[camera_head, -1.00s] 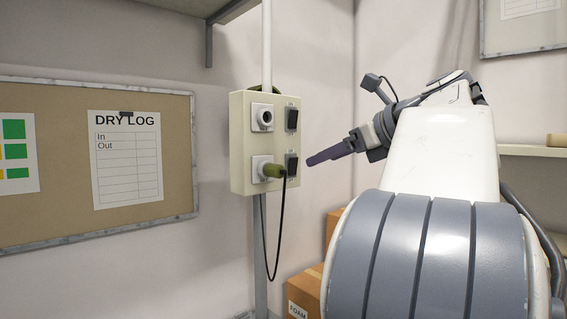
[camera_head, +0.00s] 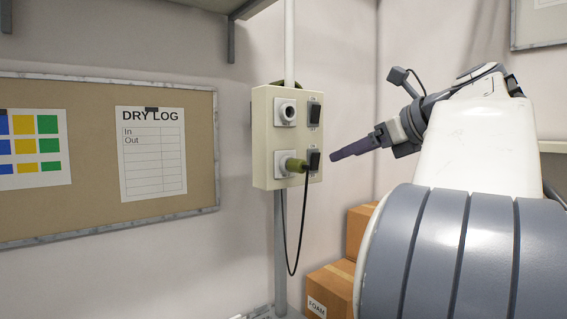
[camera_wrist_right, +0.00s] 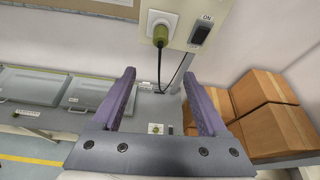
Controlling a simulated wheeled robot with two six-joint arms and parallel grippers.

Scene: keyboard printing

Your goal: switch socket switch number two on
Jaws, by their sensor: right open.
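A beige socket box (camera_head: 262,140) hangs on a post, with two sockets and two dark rocker switches. The upper switch (camera_head: 314,113) is beside the empty socket (camera_head: 289,112). The lower switch (camera_head: 314,160) is beside a socket holding an olive plug (camera_head: 294,165). I cannot read a number on either switch. The right wrist view shows one switch (camera_wrist_right: 200,36) under an "ON" label, right of the plug (camera_wrist_right: 160,36). My right gripper (camera_head: 333,158) is empty, just right of the lower switch and apparently apart from it. In the wrist view its purple fingers (camera_wrist_right: 159,73) are spread. My left gripper is out of view.
The plug's black cable (camera_head: 291,255) hangs below the box. Cardboard boxes (camera_head: 333,285) stand on the right below my arm. A noticeboard (camera_head: 100,215) with a "DRY LOG" sheet (camera_head: 152,170) is on the left wall. Grey lidded bins (camera_wrist_right: 105,93) lie below in the wrist view.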

